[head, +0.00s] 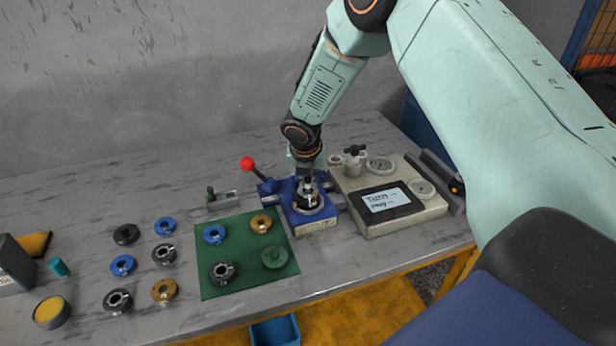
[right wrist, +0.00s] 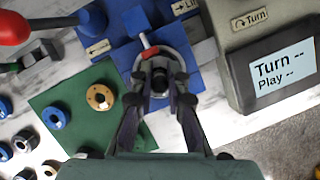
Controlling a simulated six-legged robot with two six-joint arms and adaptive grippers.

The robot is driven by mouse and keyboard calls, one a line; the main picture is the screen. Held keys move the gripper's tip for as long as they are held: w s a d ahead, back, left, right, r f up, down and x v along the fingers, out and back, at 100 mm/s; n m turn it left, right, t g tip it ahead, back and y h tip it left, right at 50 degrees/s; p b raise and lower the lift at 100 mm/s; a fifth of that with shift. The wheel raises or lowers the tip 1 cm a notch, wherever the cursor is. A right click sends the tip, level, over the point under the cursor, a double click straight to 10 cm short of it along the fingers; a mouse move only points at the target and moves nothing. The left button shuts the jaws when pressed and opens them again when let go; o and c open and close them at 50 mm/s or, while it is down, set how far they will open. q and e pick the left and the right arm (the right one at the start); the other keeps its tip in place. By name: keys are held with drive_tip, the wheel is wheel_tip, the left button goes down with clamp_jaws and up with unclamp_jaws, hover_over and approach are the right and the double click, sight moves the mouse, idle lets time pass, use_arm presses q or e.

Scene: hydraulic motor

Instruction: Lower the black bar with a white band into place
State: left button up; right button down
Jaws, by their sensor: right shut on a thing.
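The black bar with a white band (right wrist: 160,82) is seen nearly end-on in the right wrist view. It stands over the round metal seat of the blue fixture (head: 317,222); I cannot tell how deep it sits. My right gripper (head: 308,181) comes down from above and is shut on the bar, with its two fingers on either side in the right wrist view. In the head view the gripper and bar overlap, and a small pale patch shows at the bar. My left gripper is not in view.
A grey tester with a "Turn -- / Play --" display (head: 388,199) stands close right of the fixture. A red-knobbed lever (head: 247,163) is at its left. A green mat (head: 246,240) holds several ring parts, with more rings on the table (head: 190,320) to the left.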

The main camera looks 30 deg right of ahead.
drive_tip(key=c, duration=1.3)
unclamp_jaws()
drive_tip(key=shift+o, duration=0.2)
drive_tip(key=o, duration=0.4)
drive_tip(key=shift+r+p, duration=3.15)
drive_tip(key=shift+p, duration=0.45)
drive_tip(key=shift+f, duration=0.15)
